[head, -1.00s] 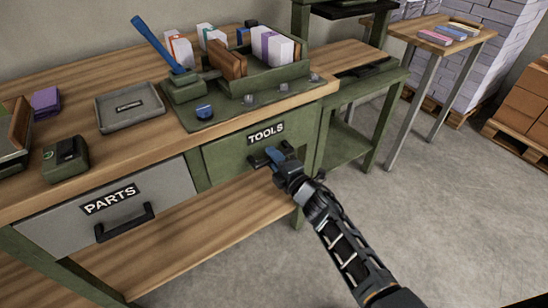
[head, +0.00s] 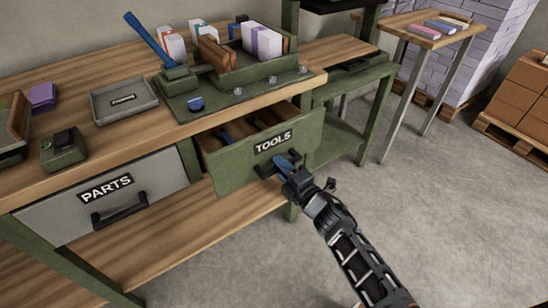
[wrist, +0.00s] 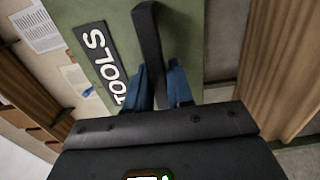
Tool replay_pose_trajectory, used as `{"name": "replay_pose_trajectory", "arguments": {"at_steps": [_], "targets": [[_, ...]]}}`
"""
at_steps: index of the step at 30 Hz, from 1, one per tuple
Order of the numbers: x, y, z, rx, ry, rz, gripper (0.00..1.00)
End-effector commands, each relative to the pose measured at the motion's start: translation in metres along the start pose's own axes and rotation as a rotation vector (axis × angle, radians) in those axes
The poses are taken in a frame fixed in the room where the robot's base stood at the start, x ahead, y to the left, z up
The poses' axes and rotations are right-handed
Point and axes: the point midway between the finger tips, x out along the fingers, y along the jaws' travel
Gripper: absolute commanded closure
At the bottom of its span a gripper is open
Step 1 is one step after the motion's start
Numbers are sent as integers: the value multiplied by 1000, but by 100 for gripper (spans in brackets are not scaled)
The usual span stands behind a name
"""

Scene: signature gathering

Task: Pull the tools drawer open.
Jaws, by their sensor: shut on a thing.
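The tools drawer (head: 232,168) has a green front with a black TOOLS label and stands partly pulled out of the bench. Its wooden inside shows, with a blue-handled item lying in it. My gripper (head: 286,163) is at the drawer's dark handle (head: 266,170), with its blue fingers shut on it. In the wrist view the black handle (wrist: 148,40) passes between the blue fingers of my gripper (wrist: 158,85), and the TOOLS label (wrist: 105,62) is beside it. The fingers and arm hide part of the handle in the head view.
The grey parts drawer (head: 60,208) is closed to the left. The bench top (head: 105,137) holds a grey tray (head: 124,101), a green box (head: 63,150) and a blue-handled press (head: 150,42). A side table (head: 455,40) stands at the back right. The floor (head: 450,220) at right is clear.

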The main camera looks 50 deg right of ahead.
Motion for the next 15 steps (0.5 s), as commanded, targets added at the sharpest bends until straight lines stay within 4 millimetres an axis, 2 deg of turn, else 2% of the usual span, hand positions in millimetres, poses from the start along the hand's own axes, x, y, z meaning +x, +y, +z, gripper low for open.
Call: {"name": "replay_pose_trajectory", "arguments": {"at_steps": [1, 9, 15], "targets": [[-14, -1, -1, 0, 1, -4, 100], [-83, -2, 0, 0, 0, -4, 100], [-123, -2, 0, -1, 0, -3, 100]]}}
